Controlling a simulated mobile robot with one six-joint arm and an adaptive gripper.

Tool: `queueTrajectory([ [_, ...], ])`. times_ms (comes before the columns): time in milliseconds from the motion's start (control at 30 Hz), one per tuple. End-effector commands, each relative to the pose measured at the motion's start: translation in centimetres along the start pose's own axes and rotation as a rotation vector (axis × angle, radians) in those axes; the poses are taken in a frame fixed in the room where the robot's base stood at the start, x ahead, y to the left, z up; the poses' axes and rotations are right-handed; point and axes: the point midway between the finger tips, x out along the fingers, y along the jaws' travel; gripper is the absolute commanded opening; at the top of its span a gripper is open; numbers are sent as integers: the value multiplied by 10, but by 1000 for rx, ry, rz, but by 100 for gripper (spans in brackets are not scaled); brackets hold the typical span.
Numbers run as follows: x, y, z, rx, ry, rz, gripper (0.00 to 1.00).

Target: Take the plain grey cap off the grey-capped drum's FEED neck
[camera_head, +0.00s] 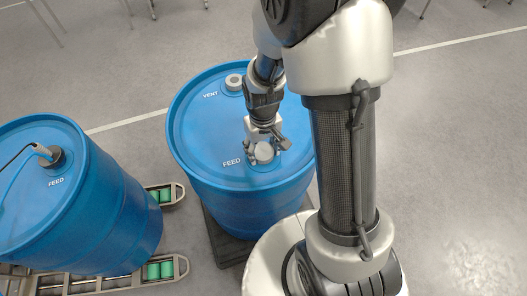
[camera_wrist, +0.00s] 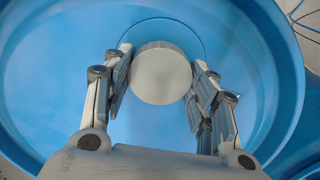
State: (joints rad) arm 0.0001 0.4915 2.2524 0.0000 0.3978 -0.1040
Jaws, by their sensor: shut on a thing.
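The grey-capped drum (camera_head: 205,160) is a blue drum standing upright, with VENT and FEED marked on its lid. Its plain grey cap (camera_head: 264,153) is at the FEED marking, and it also shows in the wrist view (camera_wrist: 160,74) as a pale round disc. My gripper (camera_head: 265,148) points down at the cap. In the wrist view its fingers (camera_wrist: 160,82) press on the left and right sides of the cap, shut on it. The neck under the cap is hidden, so I cannot tell whether the cap still sits on it.
A grey VENT fitting (camera_head: 234,82) stands at the drum's far side. A second blue drum (camera_head: 100,215), at left, has a dark FEED fitting (camera_head: 50,157) with a hose. Floor at right is clear.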

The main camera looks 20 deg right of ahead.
Motion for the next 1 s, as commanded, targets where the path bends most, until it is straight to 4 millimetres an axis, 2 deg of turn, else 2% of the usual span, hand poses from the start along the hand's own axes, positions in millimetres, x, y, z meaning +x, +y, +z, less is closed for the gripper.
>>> queueTrajectory([
  [1000,-25,0,0,7,0,0,20],
])
